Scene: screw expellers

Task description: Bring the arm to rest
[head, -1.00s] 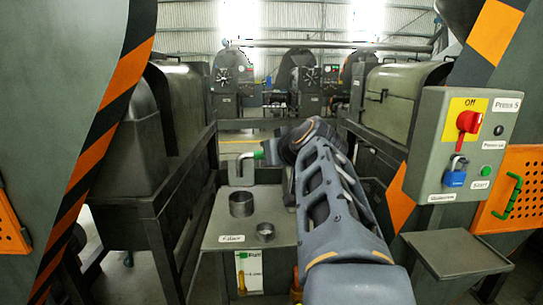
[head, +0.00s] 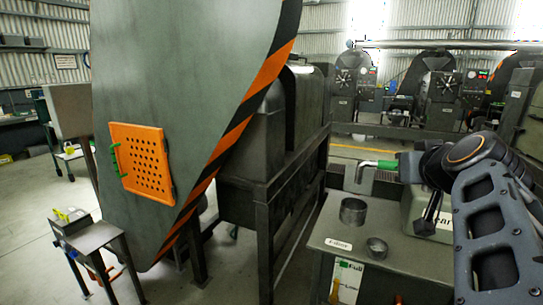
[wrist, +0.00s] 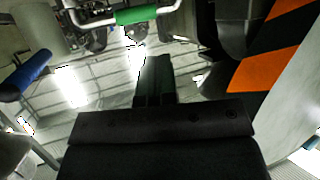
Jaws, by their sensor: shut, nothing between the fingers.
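My arm (head: 490,215) is at the right of the head view, bent at a raised joint, with its lower part cut off by the frame edge. My gripper (wrist: 157,62) shows in the wrist view as a dark narrow pair of fingers, shut and empty. In the head view the gripper is not clear against the arm and the grey box behind. The wrist view shows bright ceiling panels beyond the fingers, and the fingers appear apart from everything there.
A grey stand (head: 330,235) bears two metal rings (head: 353,211) (head: 377,248) left of my arm. A green-handled bent rod (head: 380,165) is behind them. Open floor (head: 30,225) lies at far left.

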